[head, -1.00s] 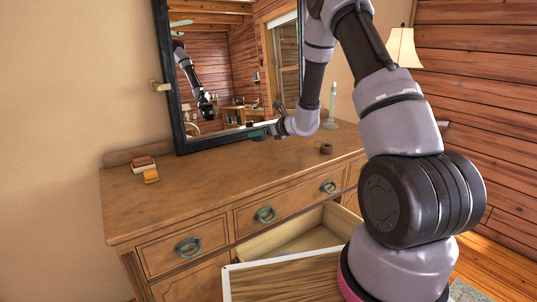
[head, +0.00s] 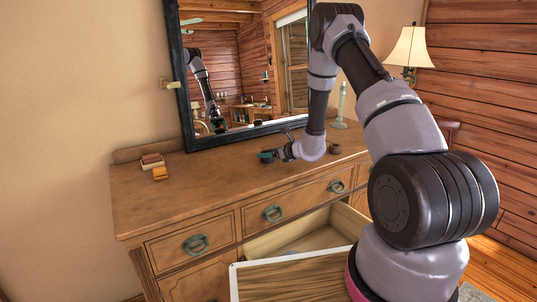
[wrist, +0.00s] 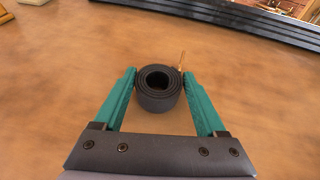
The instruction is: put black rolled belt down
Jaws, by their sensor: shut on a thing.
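The black rolled belt (wrist: 158,98) is in the wrist view, a dark coil with a hollow centre and a small brass-coloured piece sticking out at its right. My gripper (wrist: 158,88) is shut on it, with one green finger against each side. In the head view my gripper (head: 266,156) is low over the dresser top (head: 205,180), near its middle. The belt itself cannot be made out there. Whether the belt touches the wood is hard to tell.
A brown roll (head: 335,148) sits to the right of my gripper, near a pale green candlestick (head: 341,105). A mirror (head: 185,95) stands behind. The dresser top between is clear. A drawer (head: 300,238) is open below.

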